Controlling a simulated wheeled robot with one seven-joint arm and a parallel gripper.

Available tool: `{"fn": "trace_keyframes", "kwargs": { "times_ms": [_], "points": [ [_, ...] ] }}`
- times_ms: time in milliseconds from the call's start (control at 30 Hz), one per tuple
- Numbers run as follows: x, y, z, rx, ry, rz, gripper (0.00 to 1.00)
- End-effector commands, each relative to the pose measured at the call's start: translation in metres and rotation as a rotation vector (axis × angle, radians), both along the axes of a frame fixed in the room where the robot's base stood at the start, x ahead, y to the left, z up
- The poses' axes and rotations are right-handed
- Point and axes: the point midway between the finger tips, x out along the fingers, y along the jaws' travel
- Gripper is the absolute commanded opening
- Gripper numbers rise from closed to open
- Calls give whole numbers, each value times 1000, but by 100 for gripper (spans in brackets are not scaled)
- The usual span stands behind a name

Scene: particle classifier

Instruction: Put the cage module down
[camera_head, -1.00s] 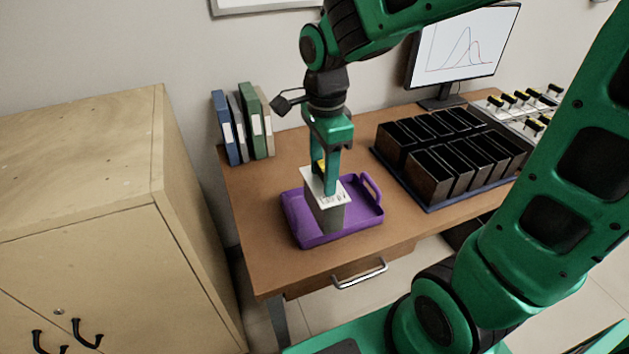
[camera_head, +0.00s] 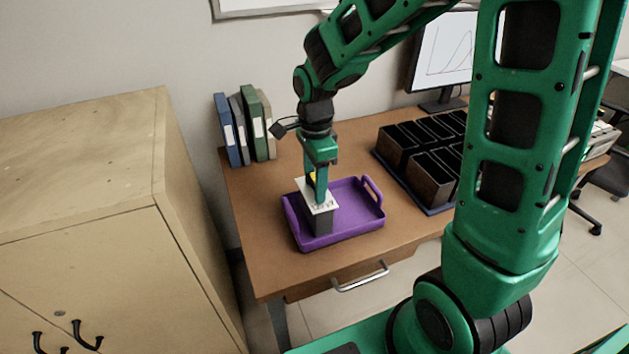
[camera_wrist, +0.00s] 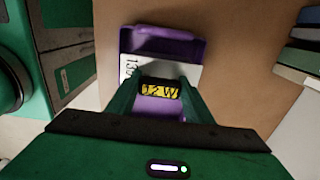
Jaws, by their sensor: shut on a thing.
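The cage module (camera_head: 320,222) is a grey box with a white top plate and a yellow handle. My gripper (camera_head: 317,196) points down and is shut on its handle. The module is upright inside the left part of the purple tray (camera_head: 362,218). Whether its base touches the tray floor is hard to tell. The box body is hidden there.
Black containers (camera_head: 425,150) stand in a rack at the right of the brown table (camera_head: 262,222). Binders (camera_head: 240,130) stand at the back left, and a monitor (camera_head: 440,58) at the back. The tray's right part is clear. A wooden cabinet (camera_head: 100,180) stands left.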

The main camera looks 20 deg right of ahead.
Motion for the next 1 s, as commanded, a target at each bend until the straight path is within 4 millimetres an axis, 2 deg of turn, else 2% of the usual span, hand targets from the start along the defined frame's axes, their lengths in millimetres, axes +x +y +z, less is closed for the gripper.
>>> {"fn": "trace_keyframes", "kwargs": {
  "times_ms": [433,467,500,833,1000],
  "points": [
    [0,0,-5,0,0,-1,0],
    [0,0,-5,0,0,-1,54],
    [0,-1,-5,0,0,-1,63],
    [0,-1,-4,0,-1,-2,65],
    [1,-1,11,0,-4,-3,65]
  ]
}}
